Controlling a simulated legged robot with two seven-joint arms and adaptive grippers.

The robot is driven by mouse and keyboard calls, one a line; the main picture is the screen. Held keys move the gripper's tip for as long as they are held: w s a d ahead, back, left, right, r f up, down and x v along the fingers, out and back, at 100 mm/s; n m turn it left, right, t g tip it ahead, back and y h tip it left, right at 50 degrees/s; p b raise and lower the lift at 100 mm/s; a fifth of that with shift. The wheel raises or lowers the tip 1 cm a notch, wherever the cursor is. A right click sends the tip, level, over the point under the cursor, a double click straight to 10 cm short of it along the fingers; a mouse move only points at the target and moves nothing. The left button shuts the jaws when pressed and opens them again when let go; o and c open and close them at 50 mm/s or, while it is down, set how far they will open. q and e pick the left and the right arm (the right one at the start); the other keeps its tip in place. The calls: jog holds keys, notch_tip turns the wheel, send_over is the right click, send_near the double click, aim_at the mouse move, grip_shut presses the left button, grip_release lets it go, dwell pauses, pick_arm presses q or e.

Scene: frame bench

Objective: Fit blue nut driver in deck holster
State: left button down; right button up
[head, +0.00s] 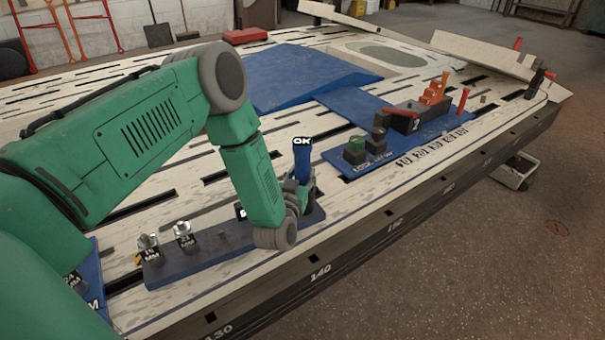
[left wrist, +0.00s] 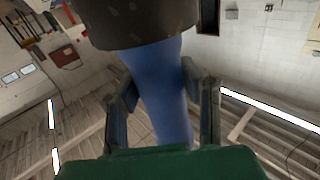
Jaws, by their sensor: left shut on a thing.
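The blue nut driver (head: 303,162) stands roughly upright in the head view, with a black and white "OK" tag at its top. My left gripper (head: 299,190) comes down from the green arm and is shut on it. In the left wrist view the blue handle (left wrist: 160,95) runs between the two dark fingers, below a wide dark round part whose identity I cannot tell. A dark grey strip (head: 205,252) lies under the gripper. A dark upright part at its right end may be the deck holster; my gripper hides much of it, and I cannot tell whether the driver is seated.
Two silver-topped sockets (head: 183,235) stand on the strip's left part. A blue board (head: 350,165) to the right carries dark blocks, a green-topped knob and red and orange parts. A raised blue panel (head: 300,80) lies behind. The slotted deck's front edge runs along the right.

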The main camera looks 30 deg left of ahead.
pick_arm(q)
jog(key=c, duration=1)
grip_release()
jog(key=shift+s+d+f, duration=0.1)
jog(key=shift+s+f, duration=0.05)
jog(key=shift+s, duration=0.15)
jog(key=v, duration=1.1)
jog(key=shift+s, duration=0.15)
